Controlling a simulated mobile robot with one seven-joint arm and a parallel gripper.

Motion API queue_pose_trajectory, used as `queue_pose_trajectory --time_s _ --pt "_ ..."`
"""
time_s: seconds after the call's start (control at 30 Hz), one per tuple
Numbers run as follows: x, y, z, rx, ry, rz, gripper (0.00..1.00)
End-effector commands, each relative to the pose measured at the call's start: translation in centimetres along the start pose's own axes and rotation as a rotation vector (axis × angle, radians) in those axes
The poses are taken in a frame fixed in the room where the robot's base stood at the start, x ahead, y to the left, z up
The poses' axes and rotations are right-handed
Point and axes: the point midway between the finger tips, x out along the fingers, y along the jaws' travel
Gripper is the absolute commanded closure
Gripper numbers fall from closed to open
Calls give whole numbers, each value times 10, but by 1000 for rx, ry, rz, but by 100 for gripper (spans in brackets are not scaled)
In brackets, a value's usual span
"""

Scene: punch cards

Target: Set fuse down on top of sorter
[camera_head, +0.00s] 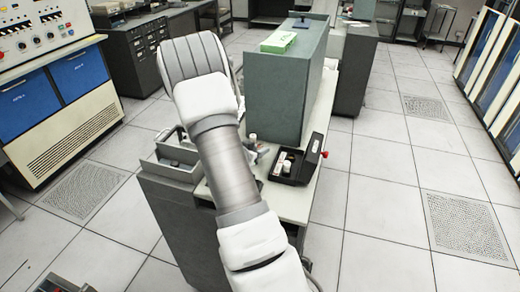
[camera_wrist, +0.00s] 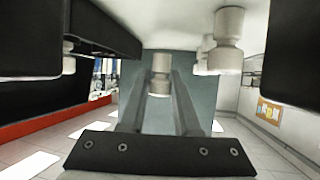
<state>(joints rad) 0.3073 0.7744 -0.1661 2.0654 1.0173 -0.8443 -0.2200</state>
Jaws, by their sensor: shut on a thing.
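My gripper (camera_wrist: 160,88) is shut on a small white-and-grey fuse (camera_wrist: 160,70), which sits between the fingertips in the wrist view. That view looks turned upside down. In the head view my arm hides most of the gripper; a small pale piece beside the arm may be the held fuse. The tall grey-green cabinet, which I take for the sorter (camera_head: 287,95), stands on the pale worktop just beyond the gripper. Its side fills the background behind the fuse in the wrist view (camera_wrist: 205,88).
A green-and-white box (camera_head: 278,42) and a small dark blue item (camera_head: 301,23) lie on the cabinet's top, with bare surface between them. A black tray (camera_head: 308,172) with white pieces and a red knob sits right of the arm. A grey open bin (camera_head: 172,172) is left.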

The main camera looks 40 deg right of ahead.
Motion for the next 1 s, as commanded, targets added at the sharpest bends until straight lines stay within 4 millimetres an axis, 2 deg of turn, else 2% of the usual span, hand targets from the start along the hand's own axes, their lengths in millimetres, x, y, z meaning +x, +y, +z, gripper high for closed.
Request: queue_pose_trajectory --time_s 0.8,0.83,0.97,1.0 --pt "7 0 13 0 0 0 100" --pt "7 0 14 0 0 0 64" --pt "7 0 14 -1 -1 0 41" --pt "7 0 14 -1 -2 0 40"
